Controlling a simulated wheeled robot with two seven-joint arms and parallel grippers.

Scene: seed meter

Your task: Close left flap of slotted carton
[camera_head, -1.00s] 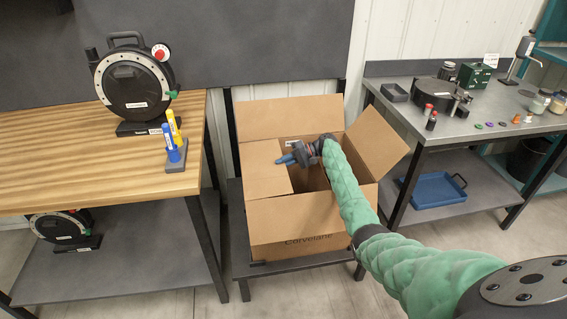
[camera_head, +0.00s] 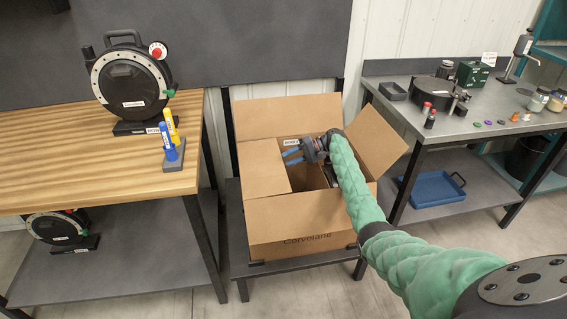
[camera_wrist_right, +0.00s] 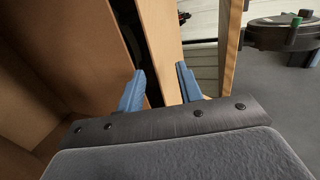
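An open brown carton (camera_head: 300,238) stands on a low dark stand. Its left flap (camera_head: 262,167) lies inward over the left part of the opening, looking roughly level. The back flap (camera_head: 285,116) stands up, the right flap (camera_head: 374,140) leans outward, and the front flap (camera_head: 300,212) shows along the front. My right gripper (camera_head: 288,156) is over the opening, near the left flap's inner edge, its blue fingers apart. The right wrist view shows these fingers (camera_wrist_right: 160,88) open, with cardboard beyond them; contact cannot be told. My left gripper is not in view.
A wooden bench (camera_head: 90,165) with a black seed meter (camera_head: 133,85) and marker-like tubes stands left of the carton. A grey bench (camera_head: 465,115) with small parts stands right, with a blue tray (camera_head: 432,188) on its lower shelf.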

